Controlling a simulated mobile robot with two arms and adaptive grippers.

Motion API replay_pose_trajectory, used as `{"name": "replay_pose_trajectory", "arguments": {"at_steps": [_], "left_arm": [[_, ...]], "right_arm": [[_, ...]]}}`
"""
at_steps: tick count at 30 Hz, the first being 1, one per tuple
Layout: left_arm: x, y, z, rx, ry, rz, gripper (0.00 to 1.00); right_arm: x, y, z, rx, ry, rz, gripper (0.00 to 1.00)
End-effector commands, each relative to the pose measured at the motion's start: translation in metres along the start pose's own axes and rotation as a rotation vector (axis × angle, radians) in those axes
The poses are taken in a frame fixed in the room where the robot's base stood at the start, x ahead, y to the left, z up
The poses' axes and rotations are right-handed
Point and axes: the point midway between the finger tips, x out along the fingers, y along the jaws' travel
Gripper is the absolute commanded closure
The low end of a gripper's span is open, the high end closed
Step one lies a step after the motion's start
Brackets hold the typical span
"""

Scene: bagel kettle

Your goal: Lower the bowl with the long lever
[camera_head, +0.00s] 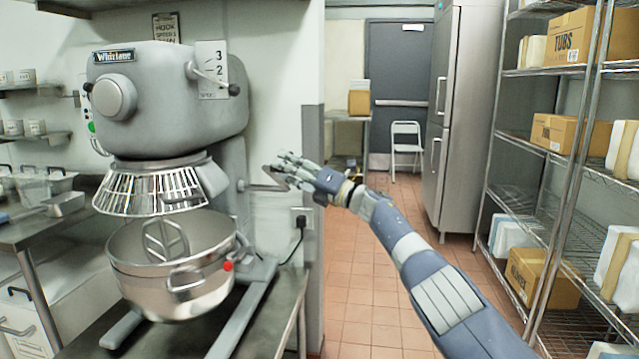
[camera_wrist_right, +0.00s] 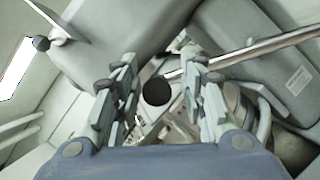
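The steel bowl (camera_head: 190,295) hangs on the mixer below the wire guard (camera_head: 150,190), with the beater (camera_head: 165,240) reaching into it. A gap shows between rim and guard. The long lever (camera_head: 258,187) sticks out to the right from the mixer column, toward my right gripper (camera_head: 288,168). In the right wrist view the lever (camera_wrist_right: 250,52) crosses from the right, and a round black knob (camera_wrist_right: 157,92) shows between the spread fingers of my right gripper (camera_wrist_right: 160,95). The fingers look apart from the knob on both sides. My left gripper is in neither view.
The mixer (camera_head: 180,100) has a short lever with a black knob (camera_head: 234,90) high on its side. A wall edge with a socket (camera_head: 300,217) is just behind my right gripper. A wire shelf (camera_head: 550,70) with boxes stands right. The tiled floor (camera_head: 375,280) between is clear.

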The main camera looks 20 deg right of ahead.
Motion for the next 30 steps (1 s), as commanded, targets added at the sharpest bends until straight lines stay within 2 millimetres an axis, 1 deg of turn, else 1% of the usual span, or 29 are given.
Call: {"name": "replay_pose_trajectory", "arguments": {"at_steps": [1, 9, 16, 18, 24, 27, 30], "left_arm": [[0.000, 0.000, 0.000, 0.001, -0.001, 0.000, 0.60], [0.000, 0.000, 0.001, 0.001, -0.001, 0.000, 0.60], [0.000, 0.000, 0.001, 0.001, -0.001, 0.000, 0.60], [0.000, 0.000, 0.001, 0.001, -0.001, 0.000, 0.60], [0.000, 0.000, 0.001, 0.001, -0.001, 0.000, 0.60], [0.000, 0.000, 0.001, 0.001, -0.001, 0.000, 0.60], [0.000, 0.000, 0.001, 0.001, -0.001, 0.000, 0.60]], "right_arm": [[-0.004, -0.001, 0.000, -0.002, 0.000, -0.001, 0.61], [-0.021, 0.002, -0.003, -0.004, 0.003, 0.000, 0.61], [-0.052, 0.002, -0.003, -0.004, 0.003, 0.000, 0.61], [-0.066, 0.001, -0.002, -0.003, 0.001, -0.001, 0.61], [-0.094, 0.002, -0.002, -0.002, 0.001, 0.000, 0.61], [-0.103, 0.002, -0.002, -0.001, 0.001, 0.001, 0.61], [-0.107, 0.003, -0.002, -0.001, 0.002, 0.002, 0.61]]}}
